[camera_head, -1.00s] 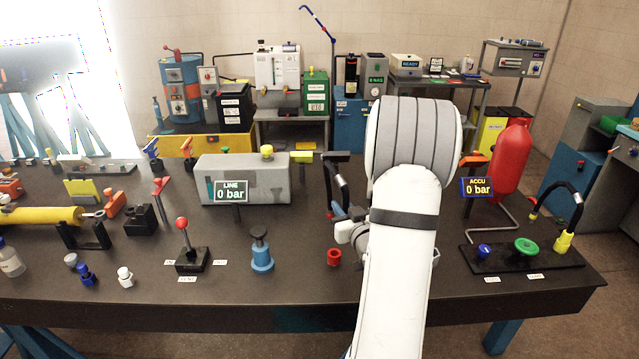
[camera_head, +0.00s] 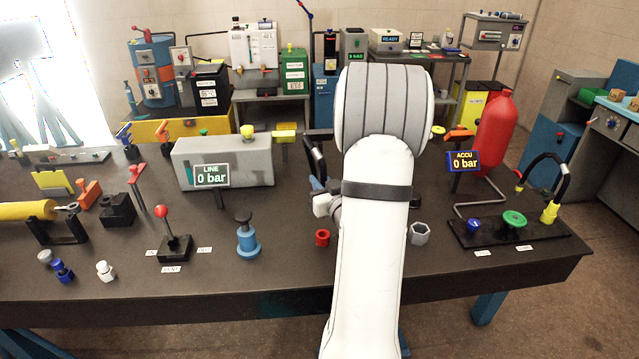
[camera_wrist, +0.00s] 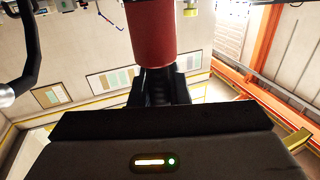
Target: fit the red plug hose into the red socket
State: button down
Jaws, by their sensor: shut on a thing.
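My gripper (camera_wrist: 158,88) shows in the wrist view, with dark fingers shut on a thick red cylinder (camera_wrist: 150,32), which I take for the red plug. Its upper end runs out of the picture, and its hose cannot be made out. In the head view my white arm hides the gripper and the plug. A small red ring-shaped piece (camera_head: 322,238) stands on the bench just left of my arm. I cannot tell whether it is the red socket; no other red socket is clear.
A grey block (camera_head: 222,165) with a LINE display stands left. A black hose (camera_head: 314,155) hangs beside my arm. A grey hexagonal piece (camera_head: 419,234), a red tank (camera_head: 495,135) and a black plate with knobs (camera_head: 490,236) are right.

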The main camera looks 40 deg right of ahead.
jog(key=shift+f+b, duration=2.5)
jog(key=shift+f, duration=0.1)
jog(key=shift+b, duration=1.1)
jog(key=shift+f+b, duration=2.25)
jog(key=shift+b, duration=0.3)
jog(key=c, duration=1.3)
grip_release()
jog(key=v, duration=0.7)
jog(key=shift+s+b, duration=0.35)
jog(key=shift+s, duration=0.05)
jog(key=shift+a, duration=0.1)
